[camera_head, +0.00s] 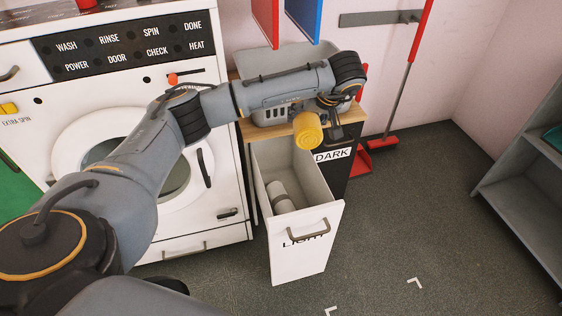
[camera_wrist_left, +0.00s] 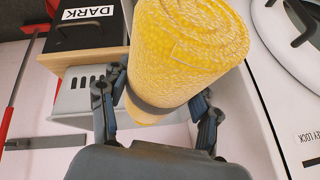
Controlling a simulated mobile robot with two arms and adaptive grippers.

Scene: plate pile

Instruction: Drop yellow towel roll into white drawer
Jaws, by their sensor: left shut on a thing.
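The yellow towel roll (camera_head: 308,132) is held in my left gripper (camera_head: 322,110), above the back part of the open white drawer (camera_head: 313,238). In the left wrist view the yellow towel roll (camera_wrist_left: 190,50) fills the upper middle. My left gripper (camera_wrist_left: 158,112) is shut on it, with a finger on each side. The white drawer is pulled out, and its front label is partly hidden by the handle. A white roll (camera_head: 279,195) lies inside it. My right gripper is not in view.
A black drawer marked DARK (camera_head: 338,165) stands closed beside the white one. A grey basket (camera_head: 270,62) sits on the wooden top behind. A white washing machine (camera_head: 75,110) is at the left, a shelf (camera_head: 520,170) at the right. The floor at right is clear.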

